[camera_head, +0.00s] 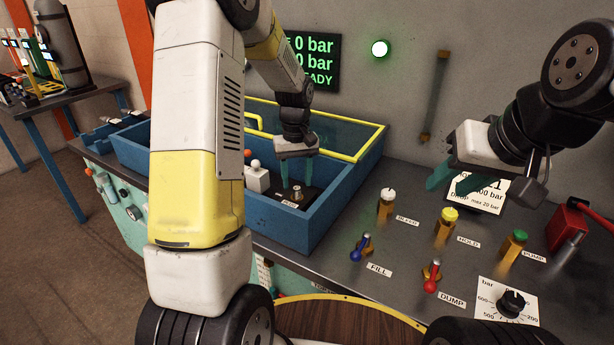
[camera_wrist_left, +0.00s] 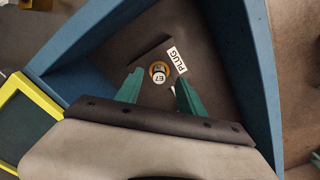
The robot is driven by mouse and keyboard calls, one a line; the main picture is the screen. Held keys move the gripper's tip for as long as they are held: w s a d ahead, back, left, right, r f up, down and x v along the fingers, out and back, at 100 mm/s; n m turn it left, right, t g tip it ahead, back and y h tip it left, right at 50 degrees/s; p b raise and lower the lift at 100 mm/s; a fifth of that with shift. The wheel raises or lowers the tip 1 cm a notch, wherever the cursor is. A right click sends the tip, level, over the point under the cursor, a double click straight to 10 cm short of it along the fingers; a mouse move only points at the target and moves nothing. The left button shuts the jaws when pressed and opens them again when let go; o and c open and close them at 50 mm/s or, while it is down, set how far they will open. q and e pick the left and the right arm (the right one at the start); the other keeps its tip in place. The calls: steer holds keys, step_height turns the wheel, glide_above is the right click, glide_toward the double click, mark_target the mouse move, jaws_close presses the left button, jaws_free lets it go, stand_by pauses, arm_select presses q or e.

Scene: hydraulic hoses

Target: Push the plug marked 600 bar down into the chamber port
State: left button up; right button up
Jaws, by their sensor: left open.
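A small round plug (camera_head: 296,192) stands in the floor of the blue chamber (camera_head: 335,210), beside a PLUG label (camera_head: 289,204). In the left wrist view the plug (camera_wrist_left: 159,75) has a pale cap in a brass ring; its small marking looks like E7, and I cannot read 600 bar on it. My left gripper (camera_head: 297,186) points down into the chamber, open. Its green fingers in the left wrist view (camera_wrist_left: 160,82) lie either side of the plug, apart from it. My right gripper (camera_head: 480,196) is open and empty above the panel's right side.
The chamber has blue walls and a yellow-edged clear cover (camera_head: 350,120) standing open behind. A white block (camera_head: 257,178) with a red knob is left of the plug. Valves, levers and a dial (camera_head: 511,303) crowd the panel. The display (camera_head: 318,62) reads 0 bar.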

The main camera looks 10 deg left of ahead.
mark_target(297, 189)
arm_select(q)
steer(key=shift+r, duration=2.2)
